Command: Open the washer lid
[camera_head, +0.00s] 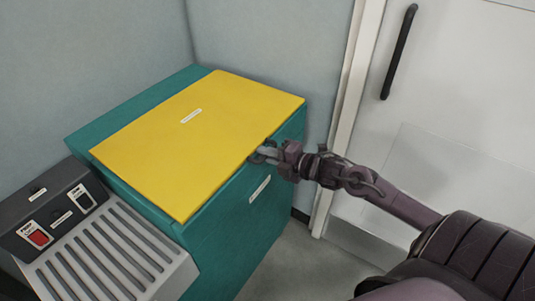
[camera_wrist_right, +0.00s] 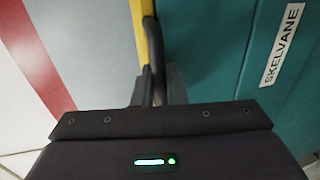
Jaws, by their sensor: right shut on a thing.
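The washer is a teal box (camera_head: 235,215) with a flat yellow lid (camera_head: 205,130) on top. The lid lies down over the body, and I see no clear gap under it. My right gripper (camera_head: 263,153) is at the lid's front edge, towards the right. In the right wrist view my right gripper (camera_wrist_right: 157,88) is shut on a dark curved handle (camera_wrist_right: 152,40) beside the yellow lid edge (camera_wrist_right: 138,25). The gripper covers part of the handle. My left gripper is not in view.
A grey control box (camera_head: 55,213) with a red switch and a slotted grey tray (camera_head: 110,262) stand left of the washer. Walls close in behind it. A white door (camera_head: 455,100) with a black handle (camera_head: 399,52) is at right. Some floor (camera_head: 300,260) is clear in front.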

